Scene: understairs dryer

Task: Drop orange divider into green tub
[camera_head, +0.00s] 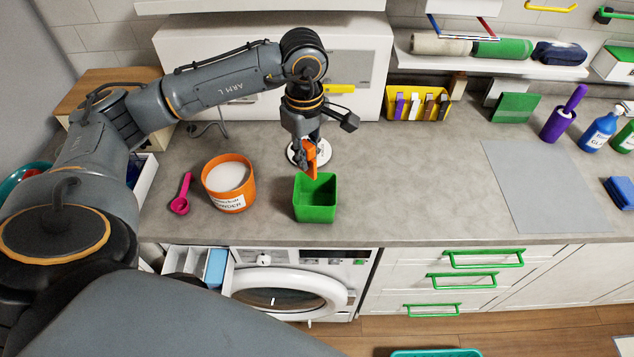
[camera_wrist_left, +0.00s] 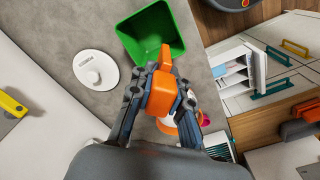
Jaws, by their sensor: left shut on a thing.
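The orange divider (camera_head: 311,157) is held in my left gripper (camera_head: 307,150), which is shut on it. In the left wrist view the divider (camera_wrist_left: 163,95) sits between the two fingers (camera_wrist_left: 163,88), and its narrow end points toward the tub. The green tub (camera_head: 316,205) stands upright on the counter; in the head view the divider's lower end is at the tub's back rim. The open tub also shows in the left wrist view (camera_wrist_left: 150,40), and its visible inside looks empty. My right gripper is not in view.
An orange powder tub (camera_head: 229,190) and a pink scoop (camera_head: 181,194) are left of the green tub. A white round lid (camera_wrist_left: 96,70) lies behind it. An open drawer (camera_head: 197,264) is below.

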